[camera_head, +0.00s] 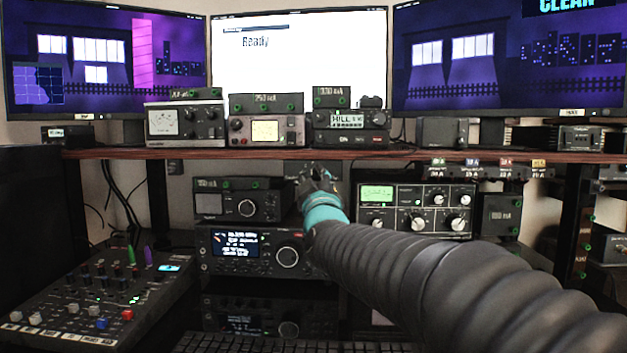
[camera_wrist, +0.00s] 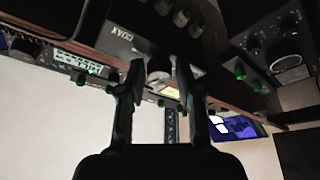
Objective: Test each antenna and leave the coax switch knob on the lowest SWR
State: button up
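The coax switch (camera_wrist: 118,42) is a dark box whose upside-down label appears to read COAX in the wrist view. Its round knob (camera_wrist: 159,67) is between my two fingertips. My gripper (camera_wrist: 160,78) is open, with a finger on each side of the knob and visible gaps; I cannot tell whether either finger touches it. In the head view my gripper (camera_head: 318,178) is just under the shelf and covers most of the switch, so the knob position is not readable. A meter with a lit yellow face (camera_head: 265,131) stands on the shelf; its reading is too small to tell.
The wooden shelf (camera_head: 110,154) runs just above my gripper. Radios (camera_head: 228,265) stand below left, and a tuner with several knobs (camera_head: 415,222) stands right, close to my arm. A mixer (camera_head: 75,290) is at lower left. The middle monitor (camera_head: 300,75) reads Ready.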

grip_shut()
jog(key=shift+m, duration=0.5)
jog(key=shift+a+m+t+h+b, duration=0.1)
jog(key=shift+m+t+h+b, duration=0.15)
jog(key=shift+m+h, duration=1.05)
jog(key=shift+a+m+t+h+b, duration=0.15)
jog(key=shift+m+h+b, duration=0.25)
jog(key=shift+m, duration=1.65)
jog(key=shift+m+t+h+b, duration=0.2)
jog(key=shift+m+h, duration=0.8)
jog(key=shift+m, duration=0.65)
jog(key=o, duration=0.6)
grip_release()
